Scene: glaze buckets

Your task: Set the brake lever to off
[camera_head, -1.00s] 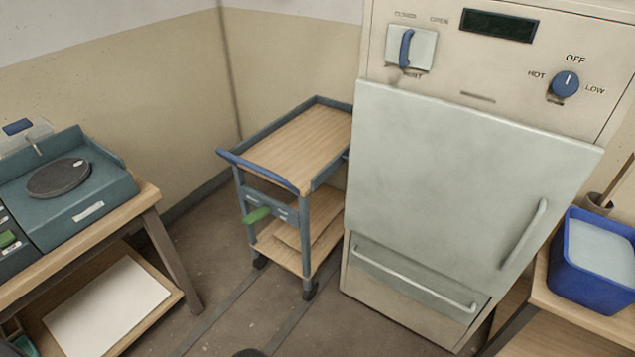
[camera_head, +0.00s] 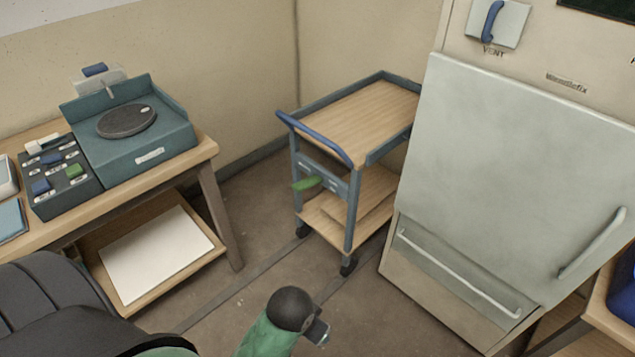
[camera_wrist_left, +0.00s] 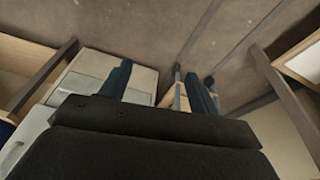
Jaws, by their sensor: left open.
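The brake lever (camera_head: 306,184) is a short green handle on a grey-blue plate on the near left side of the cart (camera_head: 352,113). It points left and sits nearly level. Label text on the plate is too small to read. In the left wrist view, my left gripper (camera_wrist_left: 158,70) shows two dark blue fingers spread apart with nothing held. Part of the cart (camera_wrist_left: 180,97) shows beyond them, and I cannot make out the lever there. A green and black part of my arm is low in the head view. My right gripper is not in view.
A pale kiln (camera_head: 520,170) stands right of the cart, close to it. A workbench (camera_head: 208,152) with a teal wheel unit (camera_head: 150,140) and a switch box (camera_head: 62,180) stands at left. Open floor (camera_head: 255,240) lies in front of the cart.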

